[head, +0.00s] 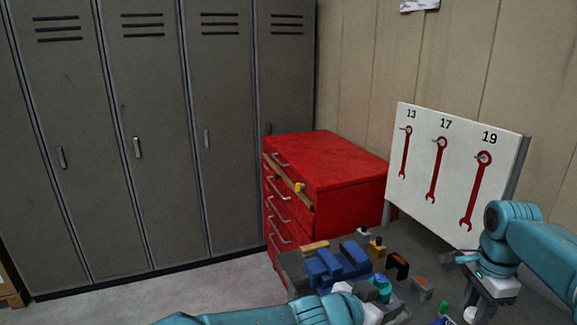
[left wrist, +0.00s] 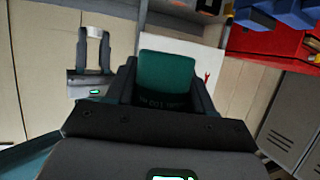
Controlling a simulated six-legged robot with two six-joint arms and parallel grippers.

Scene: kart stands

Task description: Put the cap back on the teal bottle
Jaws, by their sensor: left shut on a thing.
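The teal bottle (head: 381,284) shows small at the bottom centre of the head view. In the left wrist view the teal bottle (left wrist: 166,75), with dark lettering, fills the space between my fingers. My left gripper (head: 374,304) is shut on it. My right gripper (head: 458,257) is at the right, apart from the bottle; it also shows in the left wrist view (left wrist: 95,35). A pale patch lies between its fingertips there, but I cannot tell whether it is a held thing. I cannot make out the cap for certain.
The bench carries a blue vise (head: 335,264), a yellow bottle (head: 377,248), a dark-and-orange item (head: 398,264) and a green item (head: 443,307). A red drawer cabinet (head: 340,160) stands behind. A white wrench board (head: 455,170) stands at the back right. Grey lockers (head: 150,190) are at left.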

